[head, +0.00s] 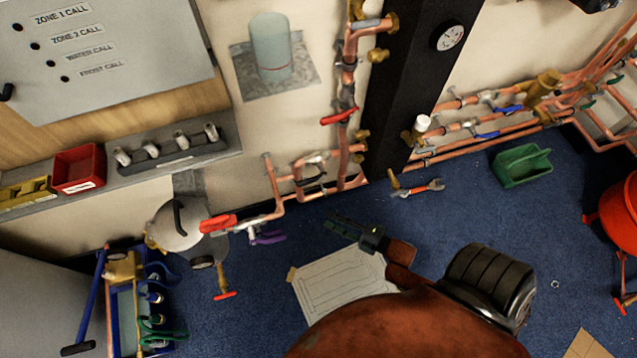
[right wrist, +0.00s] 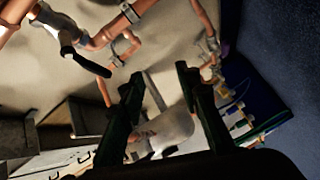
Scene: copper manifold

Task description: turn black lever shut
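The black lever (head: 312,181) sits on a low copper pipe run on the wall, left of the dark column. In the right wrist view a black-handled lever (right wrist: 72,56) shows at the upper left, on a copper pipe. My right gripper (head: 342,226) is below and slightly right of the black lever in the head view, apart from it. In the right wrist view the two dark fingers (right wrist: 158,85) stand apart with nothing held between them. My left gripper is not in view.
A red lever (head: 218,223) and purple lever (head: 268,238) are left of the black one. Another red lever (head: 338,117) is above it. The dark column (head: 408,95) stands to its right. A white sheet (head: 340,284) lies on the blue floor.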

